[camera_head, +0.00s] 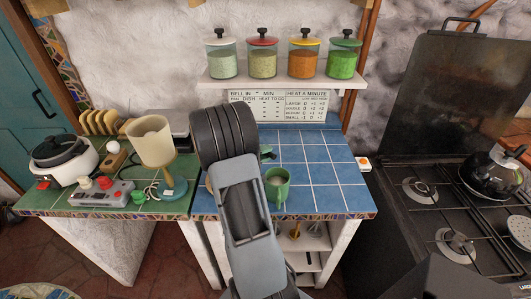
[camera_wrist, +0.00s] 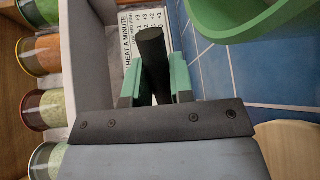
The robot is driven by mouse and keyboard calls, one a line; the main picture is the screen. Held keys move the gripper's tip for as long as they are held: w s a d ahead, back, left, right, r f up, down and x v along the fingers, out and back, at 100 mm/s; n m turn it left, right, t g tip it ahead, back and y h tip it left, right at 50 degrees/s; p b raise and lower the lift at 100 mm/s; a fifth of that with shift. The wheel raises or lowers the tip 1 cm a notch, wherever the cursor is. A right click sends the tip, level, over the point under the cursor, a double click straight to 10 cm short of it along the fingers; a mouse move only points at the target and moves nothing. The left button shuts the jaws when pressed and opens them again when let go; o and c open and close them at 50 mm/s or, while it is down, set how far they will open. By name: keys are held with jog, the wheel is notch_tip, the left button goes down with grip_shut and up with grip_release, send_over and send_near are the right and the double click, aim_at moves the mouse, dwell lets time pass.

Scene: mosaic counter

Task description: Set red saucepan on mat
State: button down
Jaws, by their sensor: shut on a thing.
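My gripper (camera_wrist: 155,88) shows in the wrist view with its two green fingers shut on a black handle (camera_wrist: 152,50). The handle is likely the saucepan's, but no red pan body shows in either view. In the head view my wrist and arm hide the handle and most of the gripper, above the blue-tiled counter. A tan round edge (camera_wrist: 292,148) shows at the lower right of the wrist view; I cannot tell whether it is the mat.
A green mug (camera_head: 278,187) stands on the blue counter (camera_head: 325,170) just right of my arm, close to the gripper. The back right of this counter is clear. A lamp (camera_head: 152,145) and rice cooker (camera_head: 62,158) stand left. A stove (camera_head: 440,205) with a kettle (camera_head: 490,175) is right.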

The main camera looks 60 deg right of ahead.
jog(key=c, duration=1.4)
grip_release()
jog(key=shift+f, duration=0.1)
jog(key=o, duration=0.4)
jog(key=b+v, duration=0.2)
jog(key=v, duration=1)
jog(key=s+a+r+n+t+y, duration=0.1)
jog(key=a+t+y, duration=0.3)
jog(key=a, duration=0.9)
jog(key=s+a+r+n+t+y, duration=0.1)
jog(key=s+a+t+y, duration=0.3)
jog(key=a+y, duration=0.7)
jog(key=shift+s+a+r+n+t, duration=0.35)
jog(key=shift+a+t, duration=0.45)
jog(key=shift+a, duration=0.2)
